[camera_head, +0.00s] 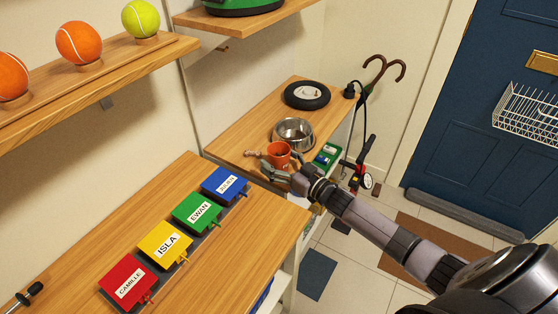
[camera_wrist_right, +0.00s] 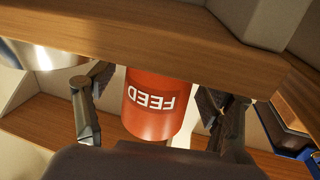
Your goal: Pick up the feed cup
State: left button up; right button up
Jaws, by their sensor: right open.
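The feed cup (camera_head: 279,153) is a small orange-red cup on the wooden shelf beside a metal bowl. In the right wrist view the cup (camera_wrist_right: 155,105) shows a dark label reading FEED, upside down in the picture. My right gripper (camera_head: 276,168) is open at the cup, on its near side. In the wrist view one finger of the gripper (camera_wrist_right: 158,98) stands on each side of the cup, with gaps visible. My left gripper is not in view.
The metal bowl (camera_head: 294,133) stands right behind the cup, and a black round disc (camera_head: 307,95) lies farther back. A green item (camera_head: 326,155) is to the right. Coloured name plates (camera_head: 199,212) line the nearer wooden top. An upper shelf (camera_head: 120,62) holds balls.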

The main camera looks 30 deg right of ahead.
jog(key=shift+c, duration=0.6)
jog(key=c, duration=1.2)
jog(key=shift+r, duration=0.1)
